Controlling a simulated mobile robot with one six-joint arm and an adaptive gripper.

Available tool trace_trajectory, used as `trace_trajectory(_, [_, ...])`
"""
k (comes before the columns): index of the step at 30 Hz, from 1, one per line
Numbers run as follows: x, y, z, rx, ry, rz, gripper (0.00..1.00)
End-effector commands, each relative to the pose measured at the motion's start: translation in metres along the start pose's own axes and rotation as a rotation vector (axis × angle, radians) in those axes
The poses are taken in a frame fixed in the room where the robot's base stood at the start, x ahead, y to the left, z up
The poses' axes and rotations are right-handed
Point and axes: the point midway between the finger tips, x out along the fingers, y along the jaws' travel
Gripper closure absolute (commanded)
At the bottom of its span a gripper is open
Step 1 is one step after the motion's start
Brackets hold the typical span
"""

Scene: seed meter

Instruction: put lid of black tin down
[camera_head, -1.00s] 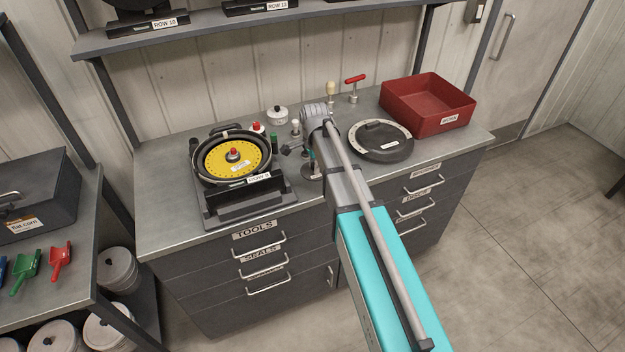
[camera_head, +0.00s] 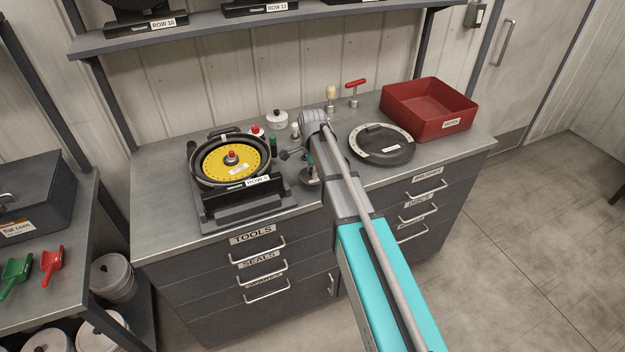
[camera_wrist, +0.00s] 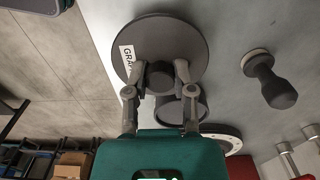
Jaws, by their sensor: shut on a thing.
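In the wrist view my gripper (camera_wrist: 161,78) is shut on the knob of the lid (camera_wrist: 160,40), a round dark disc with a white label partly reading "GRA". An open dark cylinder, seemingly the black tin (camera_wrist: 196,108), shows just beyond the lid, partly hidden by the lid and a finger. The lid is off it; its height above the worktop I cannot tell. In the head view my arm covers most of the gripper, and lid and tin are not clearly seen.
The grey worktop (camera_head: 165,215) carries a yellow seed disc unit (camera_head: 225,155) at left, a round black plate with a pale rim (camera_head: 385,150) and a red bin (camera_head: 430,105) at right. A dark knobbed tool (camera_wrist: 270,80) stands beside the lid.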

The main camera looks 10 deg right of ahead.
Motion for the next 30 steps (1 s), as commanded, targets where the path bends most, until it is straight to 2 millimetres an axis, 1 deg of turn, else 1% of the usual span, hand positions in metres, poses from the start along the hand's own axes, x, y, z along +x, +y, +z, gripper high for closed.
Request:
trace_trajectory(1, [0.009, 0.0, 0.0, 0.0, 0.0, 0.0, 1.0])
trace_trajectory(3, [0.015, 0.0, 0.0, 0.0, 0.0, 0.0, 1.0])
trace_trajectory(9, [0.028, 0.001, 0.0, 0.0, 0.0, 0.0, 1.0])
trace_trajectory(22, [0.029, 0.001, 0.0, 0.0, 0.0, 0.0, 1.0])
trace_trajectory(27, [0.034, 0.001, 0.0, 0.0, 0.0, 0.0, 1.0])
trace_trajectory(28, [0.033, 0.001, 0.0, 0.0, 0.0, 0.0, 0.63])
trace_trajectory(30, [0.032, 0.001, 0.0, 0.0, 0.0, 0.0, 0.5])
